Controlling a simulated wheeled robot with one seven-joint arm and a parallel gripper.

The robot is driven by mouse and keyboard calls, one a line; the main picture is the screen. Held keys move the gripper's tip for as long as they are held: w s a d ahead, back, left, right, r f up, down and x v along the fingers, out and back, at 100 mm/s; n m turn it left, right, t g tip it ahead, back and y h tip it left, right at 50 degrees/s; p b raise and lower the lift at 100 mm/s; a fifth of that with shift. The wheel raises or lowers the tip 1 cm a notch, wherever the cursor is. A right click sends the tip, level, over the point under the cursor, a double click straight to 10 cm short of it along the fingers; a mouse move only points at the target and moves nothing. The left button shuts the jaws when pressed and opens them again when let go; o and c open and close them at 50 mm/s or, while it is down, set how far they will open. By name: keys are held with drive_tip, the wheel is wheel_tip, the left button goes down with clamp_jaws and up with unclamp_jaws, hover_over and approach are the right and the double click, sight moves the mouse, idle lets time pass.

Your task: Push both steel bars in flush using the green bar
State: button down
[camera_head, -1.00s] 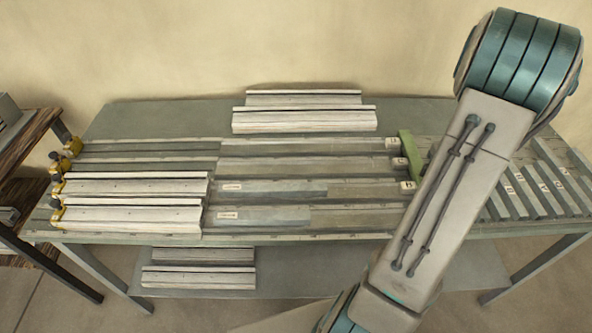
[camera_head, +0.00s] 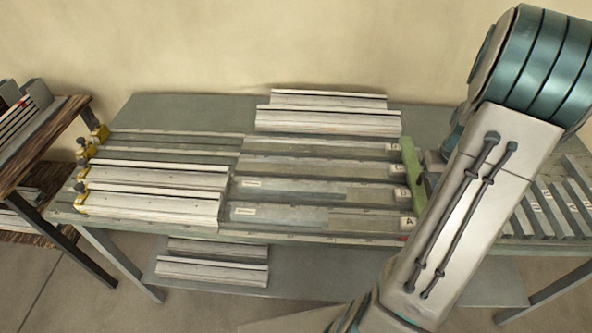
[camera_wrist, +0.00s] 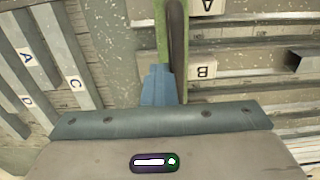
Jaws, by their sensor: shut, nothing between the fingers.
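The green bar (camera_head: 411,165) stands crosswise at the right ends of the channels, beside labels A and B. It also shows in the wrist view (camera_wrist: 161,28), with a dark rounded strip along it. One grey steel bar (camera_head: 285,217) lies in the channel labelled A. Another (camera_head: 300,189) lies in the channel labelled B. Both carry small white tags near their left ends. My gripper (camera_wrist: 158,85) is shut and empty, its blue-grey fingers close to the green bar. I cannot tell whether they touch it. My arm hides the gripper in the head view.
Pale profiles (camera_head: 150,205) sit at the left of the bench with yellow clamps (camera_head: 82,190) at their ends. More profiles (camera_head: 328,120) lie at the back. Lettered grey slats (camera_head: 545,210) stand at the right. A wooden shelf (camera_head: 45,150) is at the left.

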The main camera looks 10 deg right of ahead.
drive_tip(key=w+a+b, duration=0.1)
drive_tip(key=w+a, duration=0.3)
drive_tip(key=a, duration=1)
drive_tip(key=w+a+b, duration=0.2)
drive_tip(key=w+a, duration=0.2)
drive_tip(key=a, duration=1.1)
drive_tip(key=w+a+b, duration=0.2)
drive_tip(key=w+a, duration=0.2)
drive_tip(key=a, duration=1)
drive_tip(key=shift+w+a, duration=0.3)
drive_tip(key=shift+a, duration=0.05)
idle(1.5)
drive_tip(key=shift+w+a, duration=0.1)
drive_tip(key=shift+a, duration=0.3)
idle(0.8)
